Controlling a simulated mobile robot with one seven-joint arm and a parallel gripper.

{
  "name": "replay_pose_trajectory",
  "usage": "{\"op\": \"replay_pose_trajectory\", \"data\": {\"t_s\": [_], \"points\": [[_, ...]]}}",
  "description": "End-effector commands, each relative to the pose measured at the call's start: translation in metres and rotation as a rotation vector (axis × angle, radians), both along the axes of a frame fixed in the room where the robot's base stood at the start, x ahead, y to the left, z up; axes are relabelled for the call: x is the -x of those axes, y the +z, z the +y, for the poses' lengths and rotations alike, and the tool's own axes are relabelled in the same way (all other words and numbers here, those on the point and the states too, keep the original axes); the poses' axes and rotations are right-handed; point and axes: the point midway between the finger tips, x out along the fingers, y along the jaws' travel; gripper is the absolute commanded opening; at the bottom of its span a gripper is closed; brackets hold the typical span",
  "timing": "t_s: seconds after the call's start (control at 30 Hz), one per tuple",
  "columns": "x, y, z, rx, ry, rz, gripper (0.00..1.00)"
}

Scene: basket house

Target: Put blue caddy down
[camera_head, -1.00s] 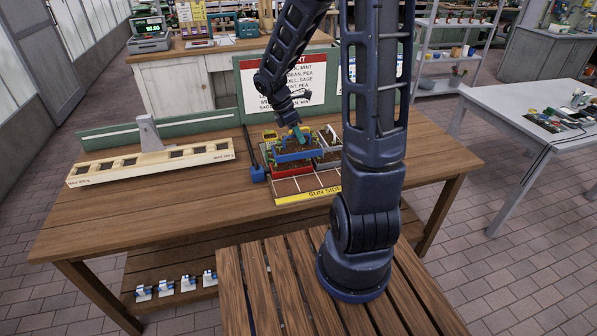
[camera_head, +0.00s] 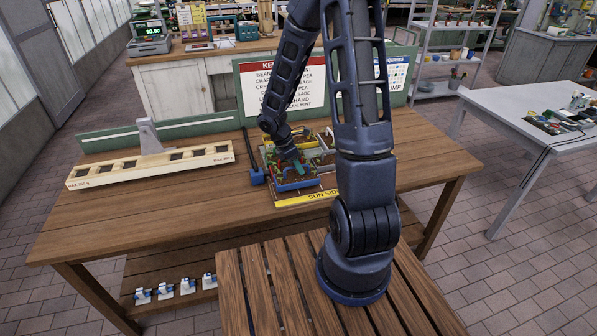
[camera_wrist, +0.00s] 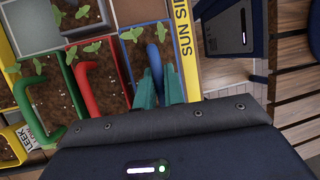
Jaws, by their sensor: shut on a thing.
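The blue caddy (camera_head: 297,186) is at the front of the tray on the table, just behind the yellow SUN SIDE strip (camera_head: 322,197). It holds soil and green seedlings. In the wrist view its blue rim (camera_wrist: 122,46) shows beside the strip (camera_wrist: 186,50). My gripper (camera_head: 298,168) has teal fingers, which also show in the wrist view (camera_wrist: 160,88). They are shut on the caddy's blue handle (camera_wrist: 154,60). I cannot tell whether its base touches the tray. My arm hides part of the tray's right side.
A red caddy (camera_wrist: 99,84) is right beside the blue one, then a green caddy (camera_wrist: 41,97) and a yellow caddy (camera_wrist: 14,143). A small blue device (camera_head: 257,176) lies left of the tray. A cream wooden beam with pockets (camera_head: 149,166) stands further left. Bare tabletop lies in front.

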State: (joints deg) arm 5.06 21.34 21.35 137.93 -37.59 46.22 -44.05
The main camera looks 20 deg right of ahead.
Motion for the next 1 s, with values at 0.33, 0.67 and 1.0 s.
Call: {"op": "replay_pose_trajectory", "data": {"t_s": [0.33,0.67,1.0], "points": [[0.0,-0.02,0.0,0.0,-0.001,0.0,0.0],[0.0,-0.023,0.0,0.0,-0.001,0.001,0.24],[0.0,-0.022,0.0,0.0,-0.001,0.001,0.32]]}}
